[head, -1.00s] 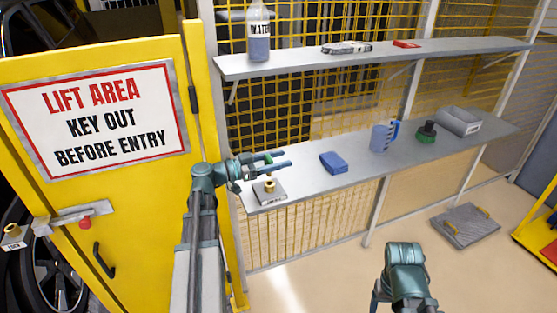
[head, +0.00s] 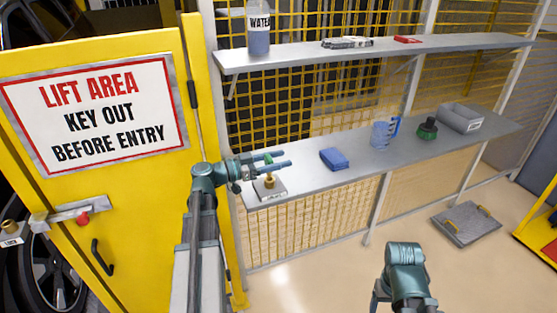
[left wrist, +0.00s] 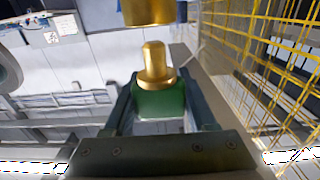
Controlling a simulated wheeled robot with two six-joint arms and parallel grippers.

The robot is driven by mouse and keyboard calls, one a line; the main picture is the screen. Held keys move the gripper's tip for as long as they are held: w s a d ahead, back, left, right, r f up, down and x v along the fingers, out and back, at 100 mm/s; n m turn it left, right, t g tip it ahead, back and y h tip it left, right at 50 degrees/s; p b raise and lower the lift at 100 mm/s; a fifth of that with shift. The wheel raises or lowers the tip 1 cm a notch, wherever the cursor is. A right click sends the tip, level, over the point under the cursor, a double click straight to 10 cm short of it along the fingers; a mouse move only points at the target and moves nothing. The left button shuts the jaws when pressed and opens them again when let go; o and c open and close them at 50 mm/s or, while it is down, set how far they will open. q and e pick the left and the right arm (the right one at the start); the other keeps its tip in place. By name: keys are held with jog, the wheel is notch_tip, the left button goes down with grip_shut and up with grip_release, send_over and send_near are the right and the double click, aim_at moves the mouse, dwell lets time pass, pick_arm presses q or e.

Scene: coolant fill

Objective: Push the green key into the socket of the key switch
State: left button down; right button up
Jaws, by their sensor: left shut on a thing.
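The key switch (head: 273,189) is a small grey plate with an upright brass socket (head: 269,182), near the left front corner of the lower shelf. My left gripper (head: 279,160) is just above it, shut on the green key (head: 268,158). In the left wrist view the green key (left wrist: 160,102) sits between the two fingers, its brass stem pointing at the brass socket (left wrist: 148,12). A gap shows between stem and socket there. The socket is cut off by the picture's top edge. Only part of my right arm shows, at the bottom; its gripper is not visible.
On the lower shelf (head: 330,180) stand a blue sponge-like block (head: 334,159), a clear jug (head: 383,135), a green-and-black item (head: 427,129) and a grey bin (head: 460,117). The upper shelf (head: 370,52) is overhead. The yellow door (head: 150,210) is close on the left.

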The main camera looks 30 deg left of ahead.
pick_arm(q)
jog(key=shift+f+b, duration=1.45)
dwell(0.5)
jog(key=shift+r, duration=0.2)
jog(key=shift+r+p, duration=1)
jog(key=shift+p, duration=0.2)
jog(key=shift+f+b, duration=1.15)
jog(key=shift+f, duration=0.05)
dwell(0.5)
jog(key=shift+c, duration=0.6)
grip_release()
jog(key=v, duration=1.3)
jog(key=shift+s+a, duration=0.25)
jog(key=shift+a, duration=0.05)
